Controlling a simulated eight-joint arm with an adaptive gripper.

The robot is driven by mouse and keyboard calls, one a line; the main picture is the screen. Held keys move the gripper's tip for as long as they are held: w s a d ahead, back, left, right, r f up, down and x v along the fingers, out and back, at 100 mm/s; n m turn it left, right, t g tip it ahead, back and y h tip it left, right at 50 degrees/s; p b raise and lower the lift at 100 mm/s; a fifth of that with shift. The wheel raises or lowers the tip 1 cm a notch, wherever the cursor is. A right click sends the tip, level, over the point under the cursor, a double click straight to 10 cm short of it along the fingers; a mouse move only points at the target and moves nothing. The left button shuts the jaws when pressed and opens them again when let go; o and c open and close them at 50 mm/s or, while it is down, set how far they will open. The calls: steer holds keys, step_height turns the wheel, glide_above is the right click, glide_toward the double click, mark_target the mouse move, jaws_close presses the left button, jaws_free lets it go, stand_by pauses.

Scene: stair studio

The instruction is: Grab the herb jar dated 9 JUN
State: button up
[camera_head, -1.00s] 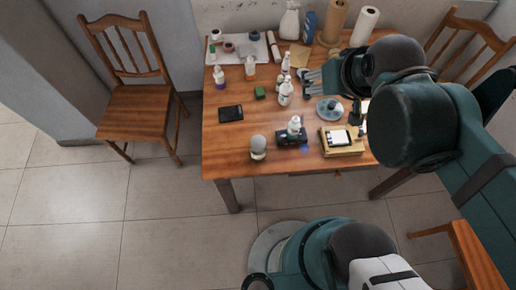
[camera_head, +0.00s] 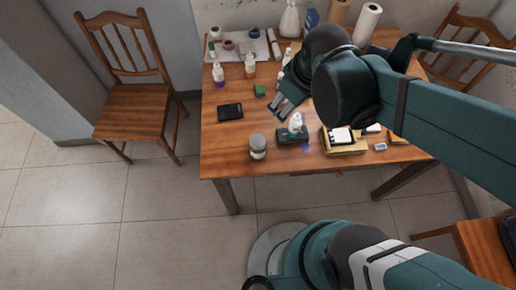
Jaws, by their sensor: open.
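A small jar (camera_head: 258,146) with a grey rounded top stands near the front edge of the wooden table, left of centre. No label or date on it can be read at this size, so I cannot tell whether it is the herb jar dated 9 JUN. My gripper (camera_head: 279,107) is open over the middle of the table, fingers pointing down and left. It is behind and to the right of the jar, apart from it. Nothing shows between the fingers. My arm hides part of the table's right and back.
A white bottle (camera_head: 295,122) stands at a black box (camera_head: 293,137), close to my gripper. The table's front left (camera_head: 222,155) is clear.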

mark_target(258, 141)
steer(key=a+f+n+g+b, duration=0.1)
steer(key=a+f+n, duration=0.2)
steer(key=f, duration=0.2)
steer(key=s+a+f+n+g+b, duration=0.1)
steer(key=a+f+n, duration=0.2)
steer(key=f, duration=0.1)
steer(key=s+a+f+n+g+b, duration=0.1)
steer(key=a+f+n, duration=0.1)
steer(key=f, duration=0.3)
steer(key=shift+s+a+f+n+h, duration=0.3)
steer(key=shift+a+f+n, duration=0.1)
steer(key=shift+a, duration=0.15)
steer(key=shift+s+a+f+n+g, duration=0.2)
steer(key=shift+a+f+n+g, duration=0.15)
steer(key=shift+f, duration=0.2)
steer(key=shift+b, duration=0.3)
steer(key=shift+f+b, duration=0.4)
steer(key=shift+f, duration=0.9)
steer(key=shift+f, duration=0.15)
steer(key=shift+w+d+f+b, duration=0.1)
steer(key=shift+f+b, duration=0.45)
steer(key=shift+f, duration=0.7)
steer(key=shift+w+f+b, duration=0.1)
steer(key=shift+f+b, duration=0.4)
steer(key=shift+f, duration=0.7)
steer(key=c, duration=1.1)
